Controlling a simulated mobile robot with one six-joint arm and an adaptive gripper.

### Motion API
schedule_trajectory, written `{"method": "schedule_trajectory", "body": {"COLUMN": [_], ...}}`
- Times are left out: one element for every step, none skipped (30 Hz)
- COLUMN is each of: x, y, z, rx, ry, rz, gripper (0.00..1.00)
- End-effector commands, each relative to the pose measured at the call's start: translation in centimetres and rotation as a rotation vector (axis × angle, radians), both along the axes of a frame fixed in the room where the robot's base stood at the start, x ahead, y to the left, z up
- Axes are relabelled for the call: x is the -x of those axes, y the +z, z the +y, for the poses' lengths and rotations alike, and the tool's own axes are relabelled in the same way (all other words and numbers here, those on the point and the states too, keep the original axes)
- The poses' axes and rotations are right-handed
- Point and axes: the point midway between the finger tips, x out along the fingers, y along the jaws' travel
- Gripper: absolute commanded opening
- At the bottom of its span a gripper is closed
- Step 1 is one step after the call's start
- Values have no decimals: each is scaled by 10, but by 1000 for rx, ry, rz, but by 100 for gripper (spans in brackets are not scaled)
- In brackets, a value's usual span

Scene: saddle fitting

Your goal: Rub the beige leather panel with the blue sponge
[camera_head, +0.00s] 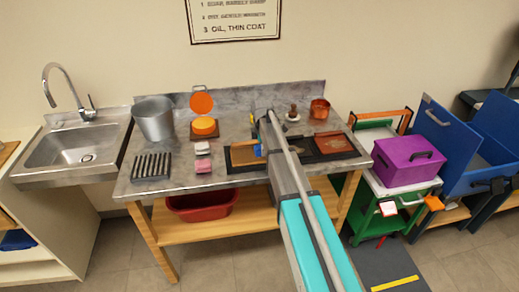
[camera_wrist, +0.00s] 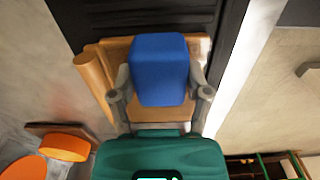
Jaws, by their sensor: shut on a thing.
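The blue sponge (camera_wrist: 160,60) is held between the two fingers of my gripper (camera_wrist: 159,94) in the wrist view. In the head view my arm hides most of it, and only a small blue bit (camera_head: 263,149) shows by my gripper. The beige leather panel (camera_wrist: 114,58) lies under the sponge in the wrist view, tan with a rolled edge at its left. In the head view its left part (camera_head: 243,155) shows on the dark mat at the front of the bench. I cannot tell whether sponge and panel touch.
A red-brown panel (camera_head: 335,143) lies on the mat's right part. Behind stand an orange cup (camera_head: 319,109) and a small dark-handled item (camera_head: 293,115). To the left are an orange round cake (camera_head: 204,126), pink and white blocks (camera_head: 203,157), a ridged rack (camera_head: 151,166) and a metal bucket (camera_head: 154,121).

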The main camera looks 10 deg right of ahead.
Motion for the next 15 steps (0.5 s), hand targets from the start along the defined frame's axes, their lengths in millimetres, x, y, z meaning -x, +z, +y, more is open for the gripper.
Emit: {"method": "schedule_trajectory", "body": {"x": [0, 0, 0, 0, 0, 0, 0, 0, 0, 0, 0, 0, 0, 0, 0], "y": [0, 0, 0, 0, 0, 0, 0, 1, 2, 3, 4, 7, 9, 11, 14], "z": [0, 0, 0, 0, 0, 1, 1, 1, 1, 1, 1, 1, 1, 1, 1], "rx": [0, 0, -1, -1, -1, -1, -1, -1, -1, -1, -1, -1, -1, -1, -1], "ry": [0, 0, 0, 0, 0, 0, 0, 0, 0, 0, 0, 0, 0, 0, 0], "rz": [0, 0, 0, 0, 0, 0, 0, 0, 0, 0, 0, 0, 0, 0, 0], "gripper": [18, 18, 18, 18, 18, 18, 18, 18, 18, 18, 18, 18, 18, 18, 18]}}
